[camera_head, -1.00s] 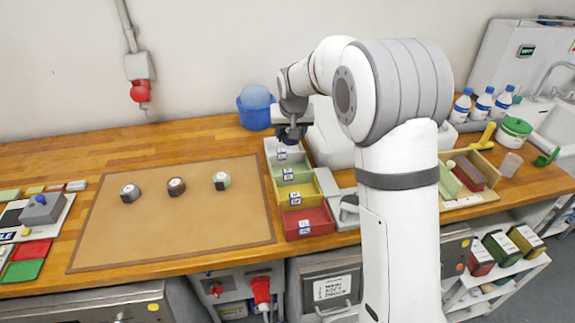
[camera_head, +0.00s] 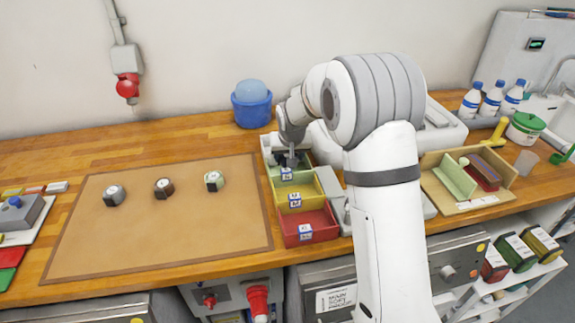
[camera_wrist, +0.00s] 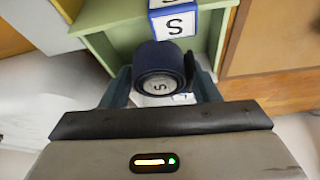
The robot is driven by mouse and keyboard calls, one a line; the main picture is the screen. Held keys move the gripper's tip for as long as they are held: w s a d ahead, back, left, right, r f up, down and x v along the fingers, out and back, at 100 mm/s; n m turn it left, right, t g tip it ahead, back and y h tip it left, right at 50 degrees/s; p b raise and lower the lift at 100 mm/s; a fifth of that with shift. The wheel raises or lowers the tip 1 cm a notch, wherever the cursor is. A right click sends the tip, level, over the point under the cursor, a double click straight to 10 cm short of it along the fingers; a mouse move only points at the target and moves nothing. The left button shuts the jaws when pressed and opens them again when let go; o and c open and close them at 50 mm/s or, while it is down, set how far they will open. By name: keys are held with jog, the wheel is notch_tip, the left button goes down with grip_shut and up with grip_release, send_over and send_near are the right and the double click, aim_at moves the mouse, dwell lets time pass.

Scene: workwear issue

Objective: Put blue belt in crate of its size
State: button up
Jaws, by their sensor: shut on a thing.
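The blue belt (camera_wrist: 160,58) is a dark blue roll with a white end tag reading S. My gripper (camera_wrist: 162,88) is shut on it, one finger on each side, in the wrist view. In that view the belt overlaps the green crate (camera_wrist: 213,45), whose blue-edged label (camera_wrist: 174,22) also reads S. How high the belt is above the crate is unclear. In the head view my gripper (camera_head: 291,160) is at the back of the crate row, and the belt is hard to make out. The green crate (camera_head: 308,181) shows there between the gripper and the yellow crate.
The yellow crate (camera_head: 318,190) and red crate (camera_head: 325,222) stand in front, each labelled. A grey crate is mostly hidden behind the gripper. Three rolled belts (camera_head: 114,195) (camera_head: 163,188) (camera_head: 214,181) lie on the brown mat (camera_head: 160,235). A blue tub (camera_head: 251,112) stands behind.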

jog(key=shift+f, duration=1.8)
jog(key=shift+f, duration=0.1)
jog(key=o, duration=1)
jog(key=shift+o, duration=0.2)
